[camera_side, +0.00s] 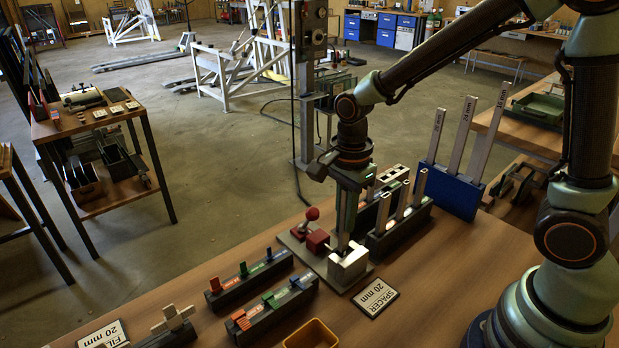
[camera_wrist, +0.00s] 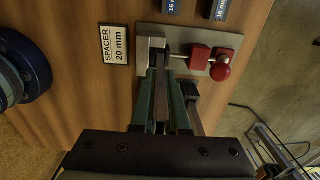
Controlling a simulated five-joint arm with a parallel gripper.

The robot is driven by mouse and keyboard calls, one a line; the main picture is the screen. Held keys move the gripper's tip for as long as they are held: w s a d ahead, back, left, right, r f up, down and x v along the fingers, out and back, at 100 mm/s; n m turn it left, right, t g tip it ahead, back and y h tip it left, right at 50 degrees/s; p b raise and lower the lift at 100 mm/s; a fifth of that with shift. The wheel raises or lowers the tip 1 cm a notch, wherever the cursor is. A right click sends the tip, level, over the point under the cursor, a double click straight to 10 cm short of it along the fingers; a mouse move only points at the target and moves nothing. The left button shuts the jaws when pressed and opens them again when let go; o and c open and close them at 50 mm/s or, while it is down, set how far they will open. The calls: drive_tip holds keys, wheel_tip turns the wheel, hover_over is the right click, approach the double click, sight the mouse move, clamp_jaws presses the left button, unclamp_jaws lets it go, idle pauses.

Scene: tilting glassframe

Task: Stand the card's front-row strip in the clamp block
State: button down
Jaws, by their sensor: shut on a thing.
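The clamp block (camera_side: 348,268) is a silver block on a grey plate, with a red jaw (camera_side: 317,240) and a red knob (camera_side: 312,214) to its left. My gripper (camera_side: 345,240) points down over it, shut on a thin upright strip (camera_wrist: 160,88). The strip's lower end is at the silver block; I cannot tell how deep it sits, and the fingers hide most of it. The wrist view shows the silver block (camera_wrist: 142,48) beyond the fingertips. The card (camera_side: 375,298) reads "SPACER 20 mm" and lies right of the clamp.
A dark rack (camera_side: 400,238) with several light strips stands close behind the clamp. A blue rack (camera_side: 450,192) with three tall strips is farther right. Two dark racks (camera_side: 265,315) with coloured pieces and a yellow tray (camera_side: 312,335) are in front. Bare table lies right of the card.

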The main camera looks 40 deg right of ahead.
sight(343, 249)
drive_tip(key=shift+f, duration=2.45)
drive_tip(key=c, duration=0.8)
unclamp_jaws()
drive_tip(key=shift+c, duration=0.2)
wheel_tip(343, 249, up, 12)
drive_tip(key=shift+r, duration=0.1)
drive_tip(key=s+d+r+n+t, duration=0.5)
drive_tip(key=s+d+r+n, duration=0.1)
drive_tip(key=n, duration=1.2)
drive_tip(key=shift+t, duration=0.3)
